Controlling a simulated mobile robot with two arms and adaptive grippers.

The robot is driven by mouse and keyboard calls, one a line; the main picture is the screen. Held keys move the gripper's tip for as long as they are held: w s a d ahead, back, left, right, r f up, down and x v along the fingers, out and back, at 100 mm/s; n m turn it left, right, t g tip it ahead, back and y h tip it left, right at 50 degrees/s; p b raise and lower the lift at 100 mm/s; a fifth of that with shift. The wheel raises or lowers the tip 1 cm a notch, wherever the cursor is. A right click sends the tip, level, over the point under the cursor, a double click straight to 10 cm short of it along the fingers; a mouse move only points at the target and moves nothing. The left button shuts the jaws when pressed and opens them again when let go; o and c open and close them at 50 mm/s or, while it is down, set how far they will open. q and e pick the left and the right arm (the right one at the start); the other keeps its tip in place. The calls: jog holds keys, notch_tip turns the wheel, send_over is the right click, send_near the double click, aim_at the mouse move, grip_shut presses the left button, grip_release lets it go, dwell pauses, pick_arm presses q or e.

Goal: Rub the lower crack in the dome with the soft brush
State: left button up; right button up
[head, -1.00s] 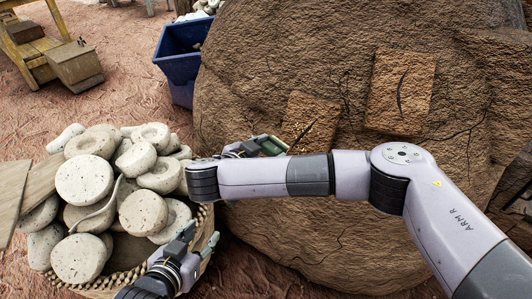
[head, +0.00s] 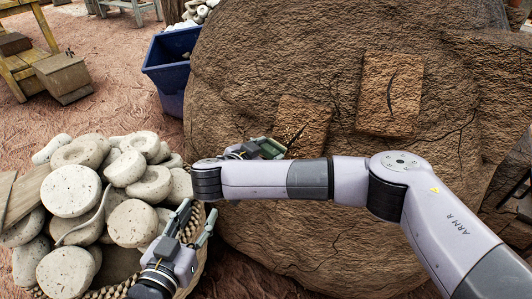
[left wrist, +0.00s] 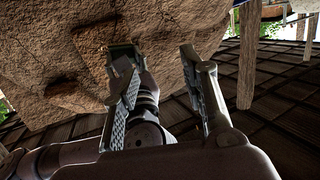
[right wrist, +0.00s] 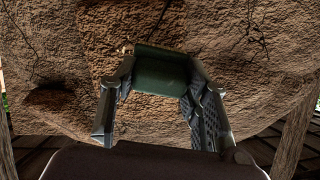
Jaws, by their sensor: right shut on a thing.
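The large brown clay dome (head: 330,220) carries two square patches. The lower patch (head: 314,116) bears a dark, slanting lower crack (head: 297,135); the upper patch (head: 375,110) bears another crack (head: 391,92). My right gripper (head: 250,149) is shut on the green soft brush (head: 270,147), at the lower patch's left edge. The right wrist view shows the green brush block (right wrist: 160,72) between the fingers, against the dome. Its bristles are hidden, and I cannot tell if they touch the crack. My left gripper (head: 200,222) is open and empty, in front of the basket.
A woven basket (head: 200,262) heaped with pale round stones (head: 70,190) stands at the left. A blue bin (head: 170,100) stands behind, beside the dome. A yellow wooden bench (head: 22,75) is at the far left. My right arm crosses before the dome.

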pick_arm(q)
jog(key=shift+r, duration=0.1)
pick_arm(e)
jog(key=shift+w, duration=0.1)
dwell(0.4)
pick_arm(q)
jog(key=shift+r, duration=0.25)
pick_arm(e)
jog(key=shift+d+f, duration=0.1)
pick_arm(q)
jog(key=shift+d+r+t, duration=0.1)
jog(key=shift+t, duration=0.2)
pick_arm(e)
jog(key=shift+w, duration=0.1)
pick_arm(q)
jog(key=shift+w+d+r+t, duration=0.1)
jog(key=shift+w+r+t, duration=0.15)
jog(key=shift+r, duration=0.3)
pick_arm(e)
jog(key=shift+w+d+f, duration=0.1)
pick_arm(q)
jog(key=shift+r, duration=0.1)
jog(key=shift+r+t+b, duration=0.25)
jog(key=shift+b, duration=0.05)
pick_arm(e)
jog(key=shift+w, duration=0.1)
